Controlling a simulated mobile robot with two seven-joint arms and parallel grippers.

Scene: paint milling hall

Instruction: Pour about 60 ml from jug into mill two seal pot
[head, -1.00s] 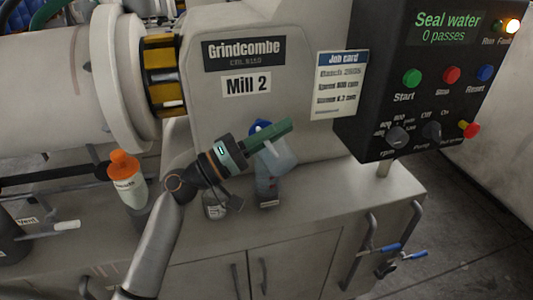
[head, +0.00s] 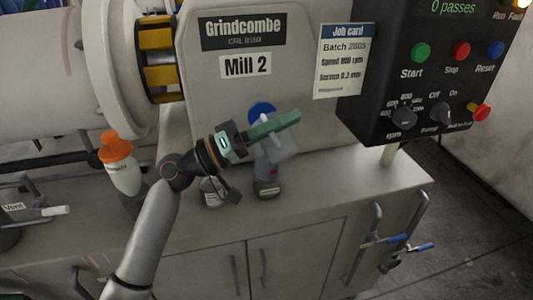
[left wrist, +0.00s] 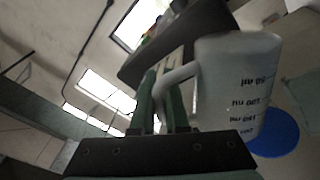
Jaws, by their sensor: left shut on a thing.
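My left gripper (head: 274,125), with green fingers, is shut on the handle of the jug (head: 281,148). The jug is pale and translucent, and hangs above the counter in front of Mill 2. The left wrist view shows the jug (left wrist: 235,85) with dark volume marks and its handle between the fingers (left wrist: 172,105); its liquid level cannot be made out. Below and behind it stands a small pot (head: 268,187) with a dark label, partly hidden by the jug. A blue disc (head: 261,110), apparently its raised lid, shows behind the gripper. My right gripper is not in view.
A bottle with an orange cap (head: 117,148) stands on the counter at left. A small labelled container (head: 211,192) stands just left of the pot, partly behind my arm. The control panel (head: 440,75) is at upper right. The counter right of the pot (head: 350,180) is clear.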

